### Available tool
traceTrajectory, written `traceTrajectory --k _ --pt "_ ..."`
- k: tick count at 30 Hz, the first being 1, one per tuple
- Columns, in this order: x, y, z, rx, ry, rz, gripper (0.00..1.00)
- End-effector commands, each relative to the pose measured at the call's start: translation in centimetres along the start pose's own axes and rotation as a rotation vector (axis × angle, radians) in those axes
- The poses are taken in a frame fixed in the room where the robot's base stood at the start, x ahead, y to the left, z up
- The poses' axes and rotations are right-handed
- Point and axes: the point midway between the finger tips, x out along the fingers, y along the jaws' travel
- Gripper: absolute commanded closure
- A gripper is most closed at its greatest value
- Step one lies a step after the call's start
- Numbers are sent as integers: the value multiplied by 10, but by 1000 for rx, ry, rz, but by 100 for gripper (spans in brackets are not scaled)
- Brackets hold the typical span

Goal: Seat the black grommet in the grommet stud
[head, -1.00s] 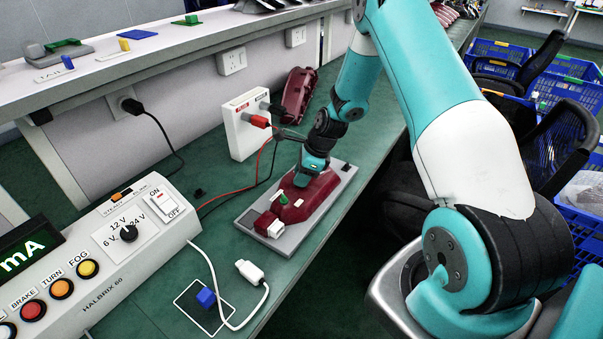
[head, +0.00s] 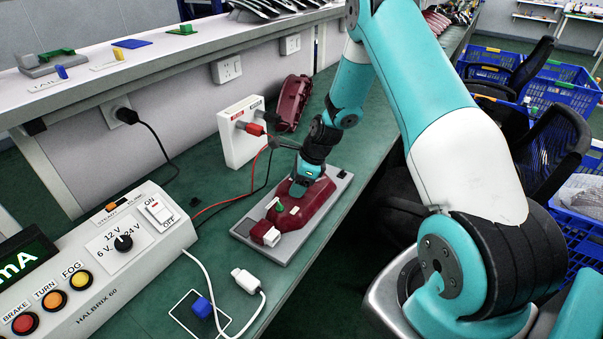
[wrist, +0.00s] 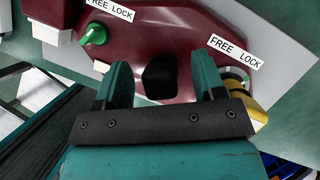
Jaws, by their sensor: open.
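The dark red lamp housing (head: 318,208) lies on a grey base plate (head: 242,233) on the green bench. In the wrist view, a black round piece (wrist: 160,72), seemingly the black grommet, stands on the housing (wrist: 160,25). My gripper (wrist: 160,80) is open, with one teal finger on each side of this piece and a visible gap at both sides. The stud is not seen apart from the piece, so I cannot tell how far it is seated. In the head view, my gripper (head: 300,186) is low over the housing and hides the piece.
A green knob (wrist: 94,35) and a yellow one (wrist: 259,112) flank the fingers beside FREE LOCK labels. A white connector (head: 265,232) is at the housing's near end. A white socket box (head: 238,145) with red and black leads stands behind. The power supply (head: 120,265) is at left.

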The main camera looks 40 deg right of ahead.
Motion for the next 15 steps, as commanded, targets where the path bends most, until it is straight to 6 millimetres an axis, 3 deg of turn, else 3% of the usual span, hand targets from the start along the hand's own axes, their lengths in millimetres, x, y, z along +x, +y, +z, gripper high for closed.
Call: traceTrajectory --k 5,15 --pt "-22 -1 0 1 -1 -5 37" --pt "-107 -1 0 0 -1 -7 37"
